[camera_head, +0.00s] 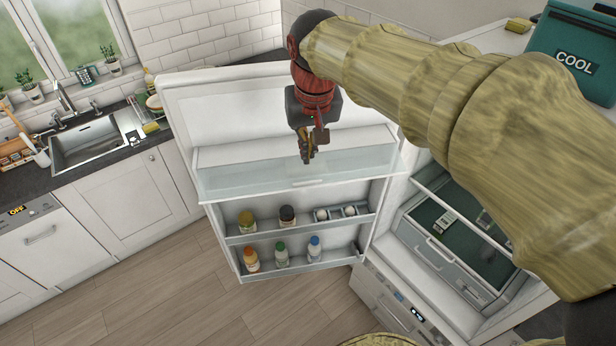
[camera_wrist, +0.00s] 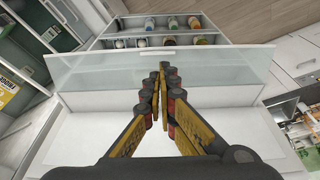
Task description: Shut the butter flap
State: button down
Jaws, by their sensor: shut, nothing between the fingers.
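The butter flap (camera_head: 250,181) is a clear, pale panel with a small white handle on its front edge, at the top compartment of the open fridge door (camera_head: 215,105). It looks swung outward, standing out from the white compartment. In the wrist view the flap (camera_wrist: 100,69) spans the middle of the picture. My gripper (camera_head: 307,160) is shut and empty, pointing down in front of the door. In the wrist view its fingertips (camera_wrist: 163,68) overlap the flap; I cannot tell whether they touch it.
Below the flap, door shelves hold several bottles and jars (camera_head: 282,253) and an egg holder (camera_head: 341,212). The fridge interior with a drawer (camera_head: 440,256) is at right. A teal cool box (camera_head: 578,55) stands on top. A sink (camera_head: 90,142) and counter are at left; the floor is clear.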

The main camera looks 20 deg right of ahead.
aim_at(305, 183)
jog(key=p+x, duration=0.2)
jog(key=x, duration=1)
jog(key=shift+s, duration=0.1)
jog(key=shift+f+b, duration=0.25)
jog(key=shift+b, duration=0.05)
